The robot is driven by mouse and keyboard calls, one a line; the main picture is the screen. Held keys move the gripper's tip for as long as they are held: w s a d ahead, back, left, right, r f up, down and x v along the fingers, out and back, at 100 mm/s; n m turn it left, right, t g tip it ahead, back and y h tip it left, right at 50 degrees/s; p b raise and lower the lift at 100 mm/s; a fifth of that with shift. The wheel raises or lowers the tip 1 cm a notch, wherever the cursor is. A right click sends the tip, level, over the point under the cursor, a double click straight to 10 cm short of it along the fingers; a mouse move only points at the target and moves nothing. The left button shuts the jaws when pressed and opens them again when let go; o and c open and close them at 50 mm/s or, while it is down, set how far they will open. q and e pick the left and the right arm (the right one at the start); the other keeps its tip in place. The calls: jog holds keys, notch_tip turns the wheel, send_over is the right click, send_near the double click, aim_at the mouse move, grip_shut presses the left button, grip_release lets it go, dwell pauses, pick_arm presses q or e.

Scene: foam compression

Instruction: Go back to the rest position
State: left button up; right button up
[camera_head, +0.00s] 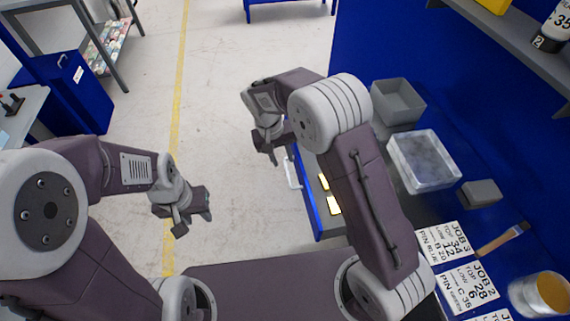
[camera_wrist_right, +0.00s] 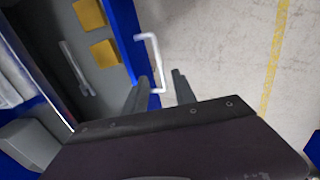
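My left gripper (camera_head: 194,218) hangs over the bare floor at the left in the head view, with its two fingers apart and nothing seen between them. My right gripper (camera_head: 273,147) is beyond the bent right arm, over the floor just left of the workbench edge in the head view. In the right wrist view my right gripper (camera_wrist_right: 160,88) has its two dark fingers apart and empty.
The bench at right holds a grey bin (camera_head: 397,104), a clear box (camera_head: 424,162), a grey block (camera_head: 480,193), a brush (camera_head: 503,238), a jar (camera_head: 541,294) and job cards (camera_head: 445,245). A blue cabinet (camera_head: 66,92) stands at left. The floor between is clear.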

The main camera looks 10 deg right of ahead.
jog(key=shift+a+r, duration=0.2)
jog(key=shift+r, duration=0.95)
